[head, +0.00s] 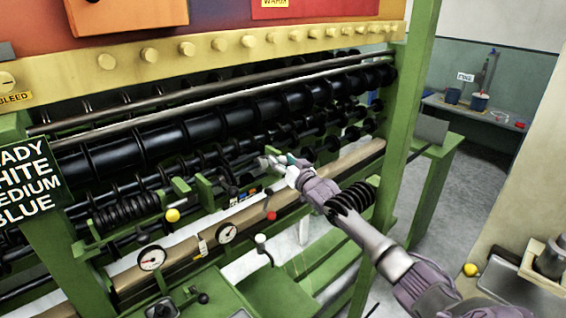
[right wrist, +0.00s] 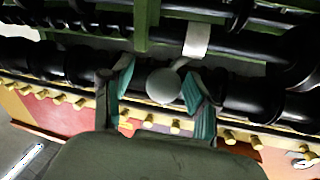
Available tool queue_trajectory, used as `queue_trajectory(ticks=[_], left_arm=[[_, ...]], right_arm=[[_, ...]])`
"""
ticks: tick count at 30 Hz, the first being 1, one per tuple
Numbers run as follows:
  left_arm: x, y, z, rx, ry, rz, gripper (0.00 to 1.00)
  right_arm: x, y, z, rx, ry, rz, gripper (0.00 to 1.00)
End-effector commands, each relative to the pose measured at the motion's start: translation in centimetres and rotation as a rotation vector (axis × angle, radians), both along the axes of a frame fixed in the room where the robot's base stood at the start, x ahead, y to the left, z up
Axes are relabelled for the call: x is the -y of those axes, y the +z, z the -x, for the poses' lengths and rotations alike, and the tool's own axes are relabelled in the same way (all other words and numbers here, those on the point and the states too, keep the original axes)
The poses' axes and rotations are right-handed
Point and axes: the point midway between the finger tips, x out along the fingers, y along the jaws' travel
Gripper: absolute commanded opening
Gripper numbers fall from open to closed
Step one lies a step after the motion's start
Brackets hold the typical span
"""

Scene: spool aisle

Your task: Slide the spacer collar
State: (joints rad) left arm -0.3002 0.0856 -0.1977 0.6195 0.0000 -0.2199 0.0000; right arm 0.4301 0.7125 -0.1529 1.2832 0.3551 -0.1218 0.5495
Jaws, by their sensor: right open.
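My right gripper (head: 279,163) reaches in from the lower right among the machine's black rollers in the head view. In the right wrist view its two teal-padded fingers (right wrist: 158,92) stand apart. A grey ball knob (right wrist: 164,86) shows between them, without clear contact on either side. A curved stem runs from the knob to a pale metal band (right wrist: 197,38) on a dark bar, which may be the spacer collar; I cannot tell for sure. In the head view the gripper hides this spot. My left gripper is not in view.
A green post (head: 408,130) stands right of the rollers. A wooden beam (head: 345,160), a red knob (head: 271,215), a yellow knob (head: 172,215) and two gauges (head: 151,258) (head: 227,232) line the front. A long black roller (head: 190,130) lies behind the gripper.

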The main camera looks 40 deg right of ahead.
Motion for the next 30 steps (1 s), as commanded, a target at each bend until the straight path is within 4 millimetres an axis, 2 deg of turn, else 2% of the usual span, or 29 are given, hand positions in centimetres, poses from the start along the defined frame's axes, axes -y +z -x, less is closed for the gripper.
queue_trajectory(ticks=[1, 7, 15, 21, 25, 30], left_arm=[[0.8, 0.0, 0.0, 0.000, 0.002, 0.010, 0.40], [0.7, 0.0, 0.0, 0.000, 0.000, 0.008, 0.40], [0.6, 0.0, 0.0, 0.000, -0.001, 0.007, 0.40], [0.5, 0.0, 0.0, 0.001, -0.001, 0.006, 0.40], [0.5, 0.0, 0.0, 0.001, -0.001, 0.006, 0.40], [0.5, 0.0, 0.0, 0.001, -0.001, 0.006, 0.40]], right_arm=[[0.0, 0.0, 0.1, 0.000, 0.000, 0.000, 0.59], [-0.3, -0.2, 1.8, -0.002, 0.001, -0.001, 0.59], [-0.9, -0.3, 7.3, -0.004, 0.002, -0.001, 0.59], [-1.2, -0.2, 10.5, -0.003, 0.001, -0.002, 0.59], [-1.3, -0.1, 11.6, -0.002, 0.000, -0.001, 0.59], [-1.3, -0.1, 11.9, -0.001, 0.000, -0.001, 0.59]])
